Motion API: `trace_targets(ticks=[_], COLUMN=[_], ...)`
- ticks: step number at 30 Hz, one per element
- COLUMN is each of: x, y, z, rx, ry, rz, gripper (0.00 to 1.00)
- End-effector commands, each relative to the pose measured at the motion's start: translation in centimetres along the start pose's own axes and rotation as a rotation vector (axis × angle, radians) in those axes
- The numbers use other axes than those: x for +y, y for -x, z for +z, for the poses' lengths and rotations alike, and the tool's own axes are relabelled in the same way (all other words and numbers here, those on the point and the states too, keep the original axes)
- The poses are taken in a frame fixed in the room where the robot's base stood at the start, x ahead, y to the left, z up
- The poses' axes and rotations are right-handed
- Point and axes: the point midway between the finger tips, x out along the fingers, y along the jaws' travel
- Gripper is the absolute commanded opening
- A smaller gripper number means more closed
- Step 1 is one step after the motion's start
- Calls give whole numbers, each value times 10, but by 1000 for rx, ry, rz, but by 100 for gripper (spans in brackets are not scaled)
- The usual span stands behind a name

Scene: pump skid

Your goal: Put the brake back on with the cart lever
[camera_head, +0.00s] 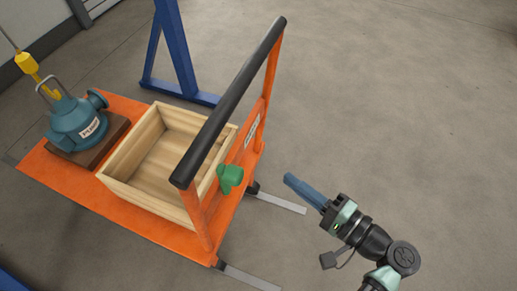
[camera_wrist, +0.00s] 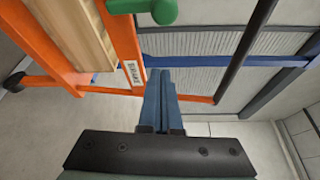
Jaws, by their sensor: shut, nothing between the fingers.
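The orange cart (camera_head: 60,188) stands at the left with a black push bar (camera_head: 230,100) across its near end. A green lever (camera_head: 229,178) sits on the cart's handle end, below the bar. It also shows at the top edge of the wrist view (camera_wrist: 157,10), partly cut off, with a green arm running left. My gripper (camera_head: 288,180) is shut and empty, its blue fingers pointing left toward the cart. In the head view it is right of the lever, with a gap between them. The fingers (camera_wrist: 160,75) point below the lever in the wrist view.
A wooden crate (camera_head: 118,162) and a teal pump (camera_head: 78,122) on a brown block ride on the cart. A yellow hook (camera_head: 27,63) hangs over the pump. A blue stand (camera_head: 173,45) is behind. Grey strips (camera_head: 275,202) stick out beneath the cart. Floor at right is clear.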

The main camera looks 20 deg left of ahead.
Motion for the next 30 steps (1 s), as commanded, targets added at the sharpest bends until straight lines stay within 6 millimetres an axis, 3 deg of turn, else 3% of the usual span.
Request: trace_targets(ticks=[14, 20, 29, 30], x=[0, 0, 0, -1], y=[-5, -36, -102, -100], z=[1, 2, 2, 7], rx=[-3, -8, -8, -2], ry=[-4, -4, -4, -6], rz=[-3, -2, -3, -4], gripper=[0, 0, 0, 0])
